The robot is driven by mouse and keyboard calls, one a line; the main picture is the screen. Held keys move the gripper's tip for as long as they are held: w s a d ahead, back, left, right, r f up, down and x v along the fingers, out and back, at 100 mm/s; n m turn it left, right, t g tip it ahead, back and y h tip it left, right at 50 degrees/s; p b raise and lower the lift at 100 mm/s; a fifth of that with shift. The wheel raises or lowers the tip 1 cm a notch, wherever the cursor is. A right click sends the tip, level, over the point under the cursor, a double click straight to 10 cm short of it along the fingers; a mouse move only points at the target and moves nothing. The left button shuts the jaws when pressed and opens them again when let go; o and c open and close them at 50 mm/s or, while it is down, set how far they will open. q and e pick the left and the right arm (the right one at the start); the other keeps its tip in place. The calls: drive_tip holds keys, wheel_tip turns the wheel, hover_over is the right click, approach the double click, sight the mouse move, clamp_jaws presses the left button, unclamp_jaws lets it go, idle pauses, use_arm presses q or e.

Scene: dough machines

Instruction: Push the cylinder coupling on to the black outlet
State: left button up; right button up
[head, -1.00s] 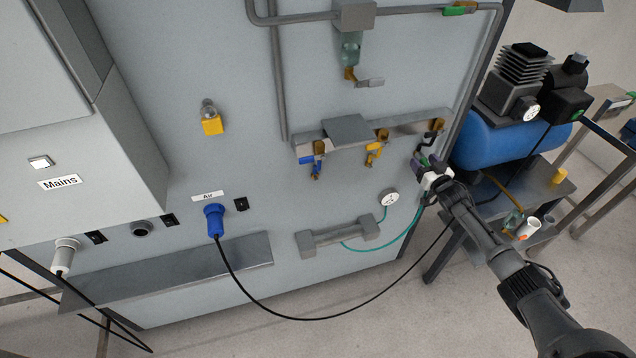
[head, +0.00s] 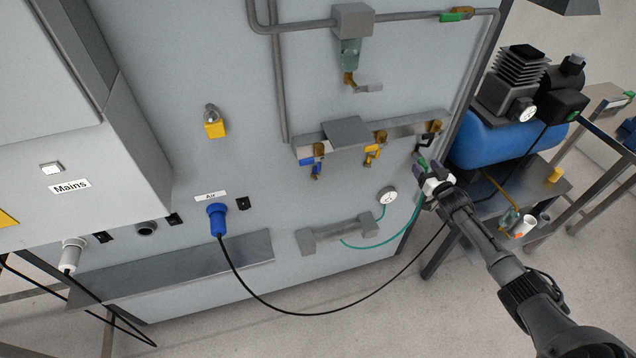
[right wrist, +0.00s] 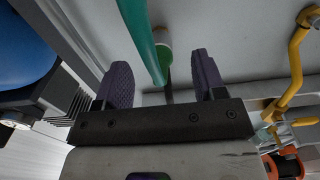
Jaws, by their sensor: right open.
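The black outlet (head: 425,142) hangs below a brass fitting at the right end of the metal rail on the panel. My right gripper (head: 428,167) is just below it, its purple fingers close to the panel. In the right wrist view the fingers (right wrist: 166,85) stand apart. The teal hose (right wrist: 147,40) runs between them, with clear gaps on both sides. The coupling is not clear in the head view, where the gripper covers that spot. My left gripper is out of view.
The blue (head: 311,165) and yellow (head: 373,155) outlets are on the same rail to the left. A round gauge (head: 387,197) and a grey cylinder (head: 338,231) are below. The blue compressor tank (head: 500,140) stands close on the right. A black cable hangs below.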

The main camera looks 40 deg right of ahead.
drive_tip(key=shift+s+a, duration=0.15)
drive_tip(key=shift+s, duration=0.15)
drive_tip(key=shift+p, duration=0.3)
drive_tip(key=shift+s+a+p, duration=0.25)
drive_tip(key=shift+s+p, duration=0.05)
drive_tip(key=shift+s, duration=0.25)
drive_tip(key=p+v, duration=0.3)
drive_tip(key=v, duration=0.9)
drive_tip(key=shift+s, duration=0.35)
